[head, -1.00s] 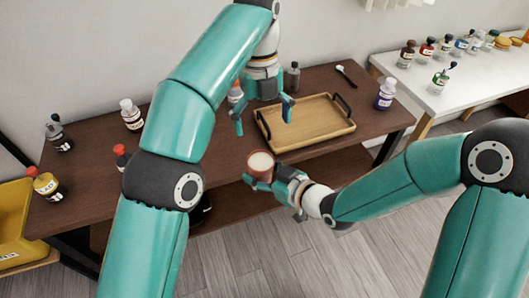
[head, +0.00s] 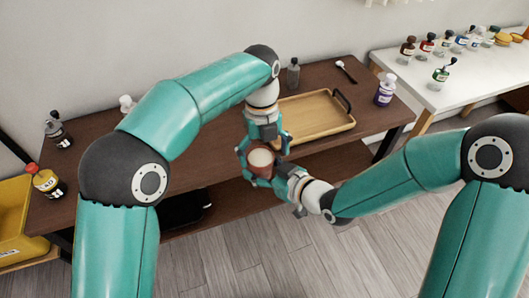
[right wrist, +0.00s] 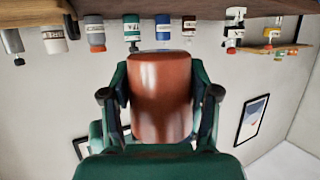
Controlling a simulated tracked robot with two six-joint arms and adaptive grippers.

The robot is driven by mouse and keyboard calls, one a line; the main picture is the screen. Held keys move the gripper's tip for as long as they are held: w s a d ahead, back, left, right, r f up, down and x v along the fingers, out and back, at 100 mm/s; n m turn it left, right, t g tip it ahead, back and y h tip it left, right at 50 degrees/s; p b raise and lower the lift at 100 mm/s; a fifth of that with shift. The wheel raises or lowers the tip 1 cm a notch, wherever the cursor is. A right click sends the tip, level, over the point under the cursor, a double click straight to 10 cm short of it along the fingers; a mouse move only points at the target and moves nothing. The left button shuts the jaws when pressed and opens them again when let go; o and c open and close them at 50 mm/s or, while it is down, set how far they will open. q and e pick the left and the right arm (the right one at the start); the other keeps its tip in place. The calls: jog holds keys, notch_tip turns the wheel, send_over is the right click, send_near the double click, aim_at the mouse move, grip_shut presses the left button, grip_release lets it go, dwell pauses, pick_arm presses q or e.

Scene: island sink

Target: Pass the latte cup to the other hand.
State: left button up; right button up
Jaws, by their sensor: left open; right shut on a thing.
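The latte cup (head: 261,160) is reddish brown with a pale top, and I see it upright near the table's front edge. My right gripper (head: 265,178) is shut on it from the lower right. In the right wrist view the cup (right wrist: 160,95) sits between the two right fingers, upside down in that picture. My left gripper (head: 262,147) is open at the cup from above and behind, with a finger at either side. I cannot tell whether its fingers touch the cup.
A wooden tray (head: 318,113) with dark handles lies on the brown table (head: 220,150) behind the grippers. A purple-labelled bottle (head: 385,91) stands to its right. A grey bottle (head: 293,74) and a spoon-like utensil (head: 345,70) are at the back. A yellow bin (head: 14,220) is at far left.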

pick_arm(q)
jog(key=shift+d, duration=0.2)
jog(key=c, duration=1.4)
pick_arm(e)
jog(key=shift+a+r, duration=0.1)
jog(key=shift+a, duration=0.05)
pick_arm(q)
jog(key=shift+c, duration=0.2)
pick_arm(e)
jog(key=o, duration=1.4)
pick_arm(q)
jog(key=shift+a, duration=0.1)
pick_arm(e)
jog(key=shift+f, duration=0.2)
pick_arm(q)
jog(key=shift+a, duration=0.1)
pick_arm(e)
jog(key=s+d+f+m+g+h, duration=0.1)
jog(key=s+d+f+m+g, duration=0.2)
jog(key=s+f, duration=0.3)
jog(key=s+d+f+m+g+h, duration=0.2)
jog(key=s+f, duration=0.5)
jog(key=f, duration=0.4)
jog(key=s+d+f+m+g+h, duration=0.2)
jog(key=s+d+f+m+g, duration=0.3)
jog(key=f, duration=0.4)
jog(key=shift+s+f, duration=0.1)
jog(key=shift+s, duration=0.75)
